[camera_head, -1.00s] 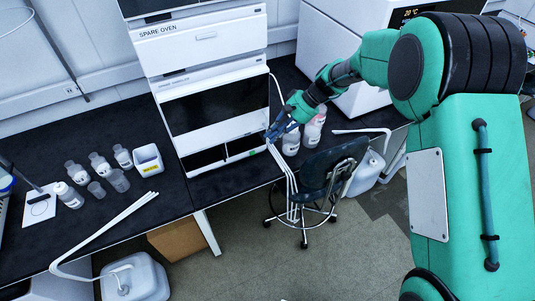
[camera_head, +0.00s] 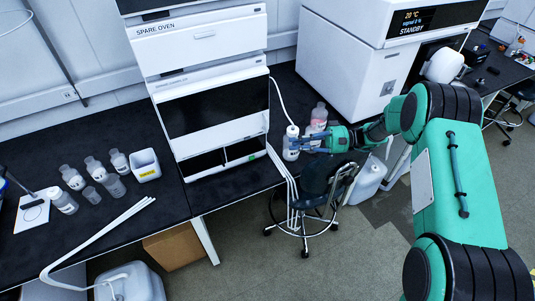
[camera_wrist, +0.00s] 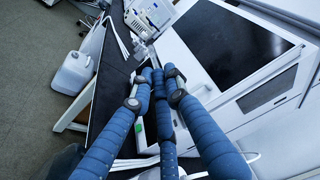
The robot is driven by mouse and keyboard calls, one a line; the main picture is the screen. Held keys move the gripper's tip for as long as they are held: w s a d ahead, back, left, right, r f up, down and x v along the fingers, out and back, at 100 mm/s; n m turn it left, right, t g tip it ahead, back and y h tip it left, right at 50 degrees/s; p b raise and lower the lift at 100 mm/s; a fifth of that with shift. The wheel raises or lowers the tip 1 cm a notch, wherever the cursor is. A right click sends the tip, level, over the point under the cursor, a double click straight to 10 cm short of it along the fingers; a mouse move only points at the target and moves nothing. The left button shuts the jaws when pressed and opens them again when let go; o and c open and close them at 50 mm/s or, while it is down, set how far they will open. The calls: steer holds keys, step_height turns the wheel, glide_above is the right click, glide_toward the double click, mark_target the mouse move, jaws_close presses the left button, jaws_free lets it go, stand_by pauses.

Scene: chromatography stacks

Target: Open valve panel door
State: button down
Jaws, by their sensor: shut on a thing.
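The white stack has a wide dark-windowed front (camera_head: 215,108) that looks closed. I cannot tell for sure which part is the valve panel door. Below it is a lower section with two dark openings (camera_head: 243,149). In the wrist view my blue fingers (camera_wrist: 156,76) are drawn close together beside the stack's front (camera_wrist: 250,85). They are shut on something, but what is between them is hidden.
Another bottle (camera_head: 318,118) stands behind my gripper on the dark bench (camera_head: 240,180). White tubes (camera_head: 291,190) hang over the bench edge. A dark chair (camera_head: 325,175) stands below my gripper. A white instrument (camera_head: 345,45) is at the back right.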

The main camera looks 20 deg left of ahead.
steer(key=shift+a, duration=0.1)
steer(key=s+a+b, duration=0.1)
steer(key=s+a, duration=0.7)
steer(key=shift+s+b, duration=0.15)
steer(key=shift+b, duration=0.15)
stand_by(0.4)
steer(key=shift+a, duration=0.15)
stand_by(1.6)
steer(key=w+d, duration=0.2)
steer(key=w, duration=0.9)
steer(key=shift+w+d, duration=0.25)
steer(key=shift+d, duration=0.1)
